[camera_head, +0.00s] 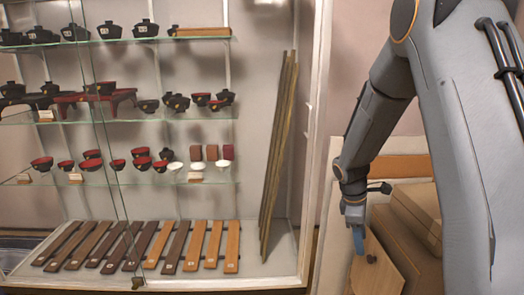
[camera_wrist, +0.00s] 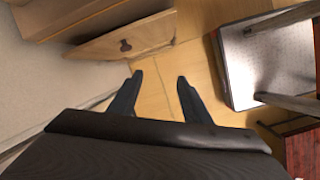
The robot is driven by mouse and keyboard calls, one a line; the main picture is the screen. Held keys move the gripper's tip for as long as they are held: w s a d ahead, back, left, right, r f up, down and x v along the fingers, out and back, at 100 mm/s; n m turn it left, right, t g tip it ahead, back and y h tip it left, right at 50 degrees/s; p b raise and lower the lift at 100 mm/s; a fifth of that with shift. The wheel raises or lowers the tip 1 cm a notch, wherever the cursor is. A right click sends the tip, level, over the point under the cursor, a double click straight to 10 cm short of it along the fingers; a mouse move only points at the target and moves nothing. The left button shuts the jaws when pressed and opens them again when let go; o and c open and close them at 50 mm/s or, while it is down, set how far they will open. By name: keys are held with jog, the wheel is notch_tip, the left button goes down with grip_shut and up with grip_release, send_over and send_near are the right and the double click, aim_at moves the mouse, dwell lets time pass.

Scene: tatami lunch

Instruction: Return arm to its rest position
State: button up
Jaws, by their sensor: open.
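My gripper (camera_head: 357,238) hangs at the lower right in the head view, at the end of my grey arm, with its blue fingers pointing down. In the wrist view my gripper (camera_wrist: 160,82) shows two dark fingers spread apart, with only the wooden floor (camera_wrist: 165,97) seen between them. It is open and empty. In the head view the fingers are close in the picture to a wooden panel with a dark round knob (camera_head: 372,259); I cannot tell whether they touch it. In the wrist view the panel (camera_wrist: 145,36) lies ahead of the fingers, apart from them.
A glass display case (camera_head: 150,184) holds several bowls, lidded pots and wooden slats. Long poles (camera_head: 278,150) lean inside it at the right. Wooden boxes (camera_head: 415,225) stand behind my arm. A grey-topped piece with a dark edge (camera_wrist: 270,58) is at the right in the wrist view.

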jog(key=s+a+r+m+y+p, duration=0.1)
jog(key=s+a+r+m, duration=0.3)
jog(key=s, duration=0.4)
jog(key=s+a+r+m+y+p, duration=0.1)
jog(key=s+a+r+m, duration=0.3)
jog(key=s, duration=0.4)
jog(key=s+a+r+m+y+p, duration=0.1)
jog(key=s+a+r+m, duration=0.3)
jog(key=s, duration=0.4)
jog(key=shift+s+r+m+p, duration=0.25)
jog(key=shift+s+m+p, duration=0.15)
jog(key=shift+m+p, duration=0.15)
